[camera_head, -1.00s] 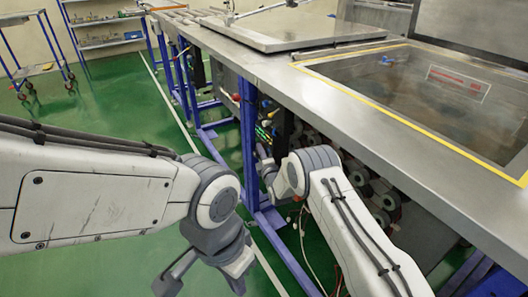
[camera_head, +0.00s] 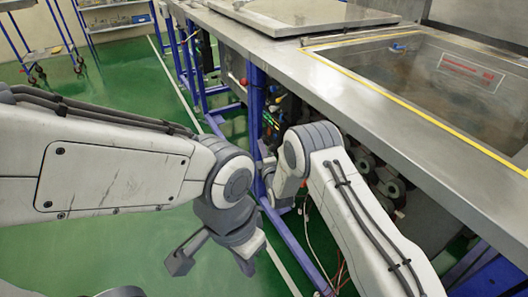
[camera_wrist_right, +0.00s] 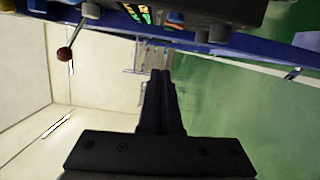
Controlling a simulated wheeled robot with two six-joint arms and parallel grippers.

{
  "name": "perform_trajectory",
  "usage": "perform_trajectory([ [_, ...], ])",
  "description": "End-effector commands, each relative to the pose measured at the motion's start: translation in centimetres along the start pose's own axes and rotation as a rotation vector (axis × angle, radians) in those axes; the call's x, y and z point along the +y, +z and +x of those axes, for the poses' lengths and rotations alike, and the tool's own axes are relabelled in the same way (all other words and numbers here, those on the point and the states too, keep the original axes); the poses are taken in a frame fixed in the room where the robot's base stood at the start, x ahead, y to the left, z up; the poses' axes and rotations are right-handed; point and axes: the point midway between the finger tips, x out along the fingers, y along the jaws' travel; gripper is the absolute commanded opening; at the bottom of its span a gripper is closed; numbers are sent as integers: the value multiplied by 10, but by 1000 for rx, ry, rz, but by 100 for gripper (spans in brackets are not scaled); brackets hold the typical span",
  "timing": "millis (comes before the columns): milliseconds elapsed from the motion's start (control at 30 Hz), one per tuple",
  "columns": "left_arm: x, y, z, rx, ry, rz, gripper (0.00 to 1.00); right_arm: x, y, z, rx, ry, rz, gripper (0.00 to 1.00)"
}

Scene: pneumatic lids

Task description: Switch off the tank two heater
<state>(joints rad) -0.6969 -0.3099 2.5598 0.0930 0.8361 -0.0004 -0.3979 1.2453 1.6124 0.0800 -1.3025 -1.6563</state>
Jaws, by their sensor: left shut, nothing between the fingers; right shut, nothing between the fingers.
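A small control panel (camera_head: 271,122) with lit green and orange displays sits on the bench's side. The right wrist view shows the lit displays (camera_wrist_right: 140,13) at the top edge, with knobs beside them. Which control is the tank two heater's cannot be told. My right gripper (camera_wrist_right: 160,80) is shut and empty, below the panel in its wrist view and apart from it. In the head view its tip is largely hidden behind my arm. My left gripper (camera_head: 212,266) is shut and empty, hanging over the floor, left of the bench.
An open tank (camera_head: 420,85) with a yellow edge is set in the steel bench top; a lidded section (camera_head: 305,14) lies behind it. Blue frame legs (camera_head: 254,110) stand near the panel. A red-balled lever (camera_wrist_right: 64,54) juts out in the wrist view.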

Motion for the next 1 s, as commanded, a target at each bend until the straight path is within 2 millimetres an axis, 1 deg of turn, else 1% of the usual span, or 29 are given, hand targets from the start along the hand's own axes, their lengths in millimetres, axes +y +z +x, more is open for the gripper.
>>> perform_trajectory([
  [33, 0, 0, -2, 0, 0, 0, 0, 1, 0, -9, 0, -3, 0, 0],
  [100, 0, 0, -4, 0, 0, 0, 0, 1, 0, -19, 0, -2, 0, 0],
  [200, 0, 0, -4, 0, 0, 0, 0, 1, 0, -30, 0, -2, 0, 0],
  [300, 0, 0, -5, 0, 0, 0, 0, 2, 0, -36, 0, 0, 0, 0],
  [433, 0, 0, -5, 0, 0, 0, 0, 2, 0, -38, 0, 0, 0, 0],
  [833, 0, 0, -5, 0, 0, 0, 0, 2, 0, -38, 1, 0, 1, 0],
  [933, 0, 0, -5, 0, 0, 0, 0, 8, -4, -36, 9, -25, 33, 0],
  [1000, 0, 0, -5, 0, 0, 0, 0, 19, -11, -34, 22, -74, 90, 0],
])
